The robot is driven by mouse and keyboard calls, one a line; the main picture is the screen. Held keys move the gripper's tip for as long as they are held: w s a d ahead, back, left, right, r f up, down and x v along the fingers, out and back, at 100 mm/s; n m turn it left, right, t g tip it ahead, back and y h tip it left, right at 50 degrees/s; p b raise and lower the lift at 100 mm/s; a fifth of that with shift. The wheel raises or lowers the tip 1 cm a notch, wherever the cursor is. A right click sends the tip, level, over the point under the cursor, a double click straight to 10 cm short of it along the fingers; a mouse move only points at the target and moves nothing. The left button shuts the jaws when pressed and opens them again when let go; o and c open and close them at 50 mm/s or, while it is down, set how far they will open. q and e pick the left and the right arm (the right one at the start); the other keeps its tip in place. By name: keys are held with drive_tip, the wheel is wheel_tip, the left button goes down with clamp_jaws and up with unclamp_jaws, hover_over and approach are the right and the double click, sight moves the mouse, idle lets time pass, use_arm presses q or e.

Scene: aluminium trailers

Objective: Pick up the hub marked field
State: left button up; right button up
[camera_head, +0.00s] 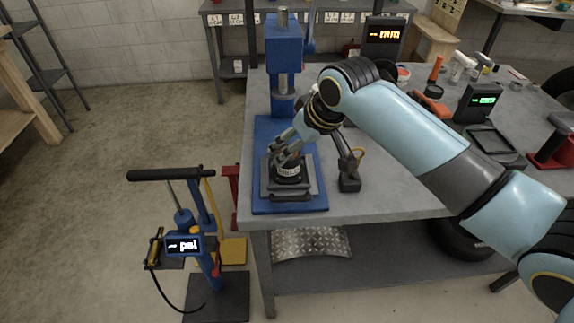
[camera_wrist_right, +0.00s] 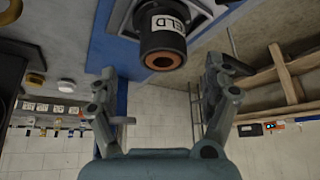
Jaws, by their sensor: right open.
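The hub (camera_head: 289,174) is a dark cylinder with a white label band, standing on the dark plate of the blue press on the bench. In the right wrist view the hub (camera_wrist_right: 162,40) shows the letters "ELD" on its label and a copper-coloured ring around the hole in its end. My right gripper (camera_head: 286,149) is right over the hub in the head view, its fingers partly covering it. In the right wrist view my right gripper (camera_wrist_right: 161,76) has its fingers spread wide, with the hub ahead between them and no visible contact. My left gripper is not in view.
The blue press column (camera_head: 284,65) rises behind the hub. A small dark tool (camera_head: 349,182) stands right of the press base. A "mm" display (camera_head: 384,34) and a green-lit display (camera_head: 479,101) are on the bench. A "psi" pump (camera_head: 185,244) stands on the floor at left.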

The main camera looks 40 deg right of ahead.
sight(293, 172)
drive_tip(key=x, duration=0.5)
drive_tip(key=shift+a+f, duration=0.2)
drive_tip(key=shift+a, duration=0.05)
drive_tip(key=c, duration=1.6)
drive_tip(key=shift+r, duration=0.1)
clamp_jaws()
drive_tip(key=shift+r, duration=0.15)
